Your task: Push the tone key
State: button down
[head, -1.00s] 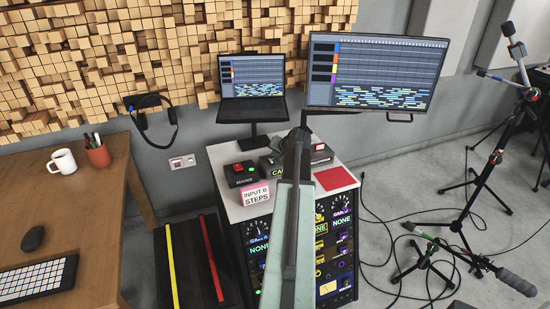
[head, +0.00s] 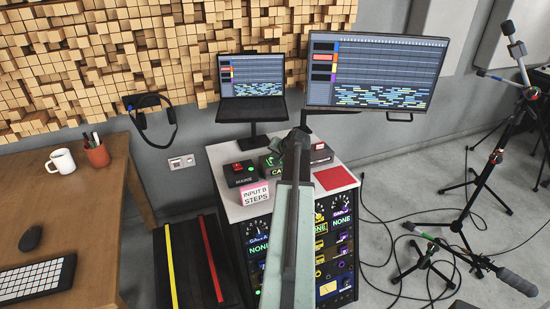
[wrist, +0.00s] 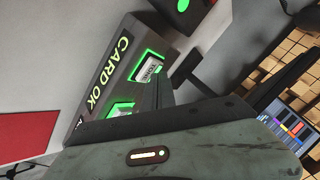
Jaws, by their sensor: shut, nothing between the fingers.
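The tone key (wrist: 149,69) is a pale key with a green lit surround on a dark box (wrist: 100,90) marked CARD OK in the wrist view. A second green-lit key (wrist: 121,109) sits beside it and is partly covered. My gripper (wrist: 163,94) is shut and empty, with its dark fingers beside the tone key. I cannot tell whether they touch it. In the head view the CARD box (head: 275,169) stands on the rack top, partly behind my arm, which hides the fingertips. A green glow shows on the box there.
A black box with a red key (head: 240,173) stands left of the CARD box; another (head: 320,154) stands right. A red mat (head: 335,178) lies right. Laptop (head: 252,84) and monitor (head: 375,72) stand behind.

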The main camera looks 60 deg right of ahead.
jog(key=shift+r, duration=0.1)
jog(key=shift+r+p, duration=0.35)
jog(key=shift+p, duration=0.1)
notch_tip(320, 180, up, 6)
jog(key=p, duration=0.6)
